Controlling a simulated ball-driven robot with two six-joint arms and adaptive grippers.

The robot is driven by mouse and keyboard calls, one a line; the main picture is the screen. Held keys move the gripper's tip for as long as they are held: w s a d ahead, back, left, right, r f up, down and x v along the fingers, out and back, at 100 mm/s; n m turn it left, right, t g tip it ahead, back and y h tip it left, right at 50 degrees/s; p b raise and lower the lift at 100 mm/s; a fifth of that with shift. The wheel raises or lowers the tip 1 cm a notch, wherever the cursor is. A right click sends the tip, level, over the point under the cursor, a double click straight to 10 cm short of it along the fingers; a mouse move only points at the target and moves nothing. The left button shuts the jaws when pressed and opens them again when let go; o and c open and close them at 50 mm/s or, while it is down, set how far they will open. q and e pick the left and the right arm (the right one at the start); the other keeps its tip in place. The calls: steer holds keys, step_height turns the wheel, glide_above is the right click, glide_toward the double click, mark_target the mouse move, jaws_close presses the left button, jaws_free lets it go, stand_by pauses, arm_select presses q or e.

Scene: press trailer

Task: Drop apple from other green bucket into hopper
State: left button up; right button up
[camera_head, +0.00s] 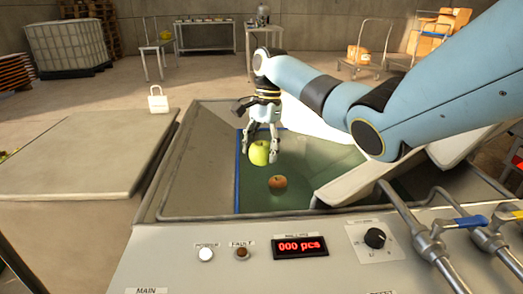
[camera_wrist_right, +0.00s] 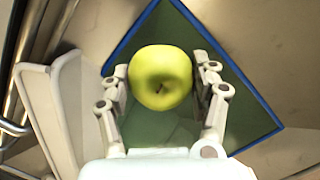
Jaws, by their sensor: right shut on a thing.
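A yellow-green apple (camera_head: 259,153) is between the fingers of my right gripper (camera_head: 261,150). In the right wrist view the apple (camera_wrist_right: 160,78) fills the space between both fingers, and the gripper (camera_wrist_right: 163,85) is shut on it. The hopper (camera_head: 190,180) is the grey metal tray below, with a green floor edged in blue. The held apple is over this green floor; its exact height is hard to tell. A red-orange apple (camera_head: 278,184) shows over the green floor, nearer the front. My left gripper is not in view. No green bucket is clearly visible.
A control panel with a red counter display (camera_head: 300,248) and metal valve pipes (camera_head: 436,250) lines the front. A pale chute (camera_head: 345,183) lies at the hopper's right. A flat grey lid (camera_head: 80,160) is at left, with a white padlock-shaped object (camera_head: 158,103) behind it.

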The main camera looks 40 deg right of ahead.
mark_target(265, 142)
steer(key=shift+r, duration=0.1)
steer(key=o, duration=1.3)
steer(key=shift+o, duration=0.2)
steer(key=r, duration=0.5)
steer(key=d+r, duration=0.1)
steer(key=r, duration=0.1)
steer(key=shift+r, duration=0.2)
